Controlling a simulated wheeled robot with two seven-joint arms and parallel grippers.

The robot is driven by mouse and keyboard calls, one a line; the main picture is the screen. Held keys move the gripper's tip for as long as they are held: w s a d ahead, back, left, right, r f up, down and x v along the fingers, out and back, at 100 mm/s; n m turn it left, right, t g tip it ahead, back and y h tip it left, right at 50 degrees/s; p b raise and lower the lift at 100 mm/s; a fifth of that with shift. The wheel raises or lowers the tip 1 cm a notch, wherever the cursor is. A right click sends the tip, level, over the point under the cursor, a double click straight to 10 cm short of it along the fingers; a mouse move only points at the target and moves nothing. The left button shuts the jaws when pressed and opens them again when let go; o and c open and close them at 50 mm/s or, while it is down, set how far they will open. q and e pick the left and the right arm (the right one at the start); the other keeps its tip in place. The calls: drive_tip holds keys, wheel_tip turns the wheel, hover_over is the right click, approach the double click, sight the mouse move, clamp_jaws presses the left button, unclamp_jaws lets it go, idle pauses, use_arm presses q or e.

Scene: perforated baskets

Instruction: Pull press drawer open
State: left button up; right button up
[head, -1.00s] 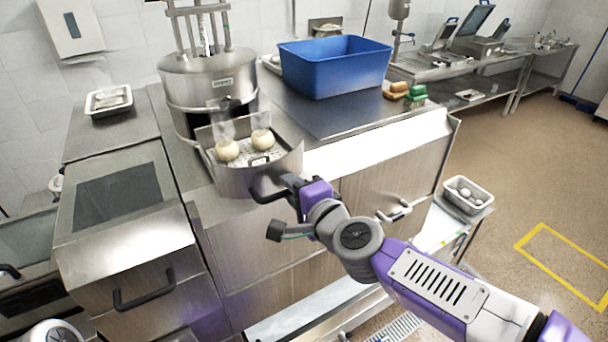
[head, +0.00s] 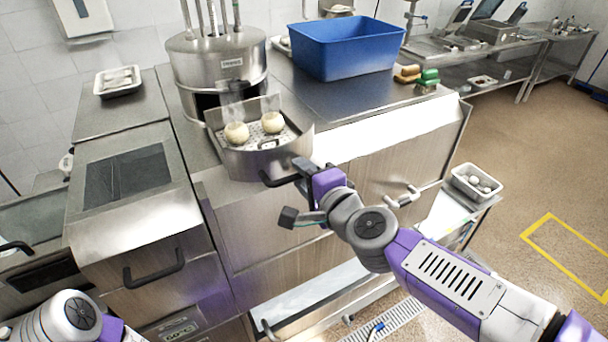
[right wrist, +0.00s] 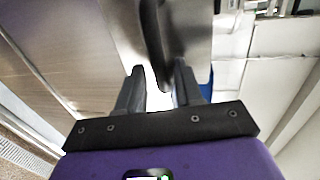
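The press (head: 222,70) is a steel cylinder at the upper left of the head view. Its drawer (head: 262,165), a curved-front tray with a perforated floor, sticks out in front of it, open at the top. Two pale round pieces (head: 237,133) lie in it. A dark handle (head: 278,180) is on the drawer front. My right gripper (head: 303,172) is beside this handle. In the right wrist view the two fingers (right wrist: 158,78) stand apart, with the dark handle (right wrist: 152,35) between them and light gaps showing. My left gripper is out of view; only my left arm shows.
A blue bin (head: 345,50) stands on the counter behind the drawer, with sponges (head: 428,80) to its right. A cabinet handle (head: 403,198) sticks out close to my right arm. A steel unit with a dark handle (head: 155,268) stands at the left.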

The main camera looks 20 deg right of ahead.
drive_tip(key=p+v, duration=0.2)
drive_tip(key=v, duration=0.5)
drive_tip(key=shift+s+p, duration=0.35)
drive_tip(key=shift+w+f, duration=0.1)
drive_tip(key=w+f+n+g+b, duration=0.2)
drive_tip(key=w+f+n+g, duration=0.15)
drive_tip(key=f, duration=1.25)
drive_tip(key=w+f+n+g+b, duration=0.2)
drive_tip(key=f+g, duration=0.2)
drive_tip(key=f, duration=1.2)
drive_tip(key=s+a+f+n+g+b, duration=0.1)
drive_tip(key=s+a+f+n+g, duration=0.1)
drive_tip(key=s+f, duration=0.3)
drive_tip(key=s+a+f+n+g+y+b, duration=0.1)
drive_tip(key=s+a+f+n+g, duration=0.2)
drive_tip(key=f, duration=1.1)
drive_tip(key=s+a+f+n+g+b, duration=0.2)
drive_tip(key=s+f+n, duration=0.1)
drive_tip(key=s+f, duration=0.4)
wheel_tip(320, 180, down, 3)
drive_tip(key=shift+s+a+f+y, duration=0.15)
drive_tip(key=shift+a+y, duration=0.1)
drive_tip(key=shift+y, duration=0.15)
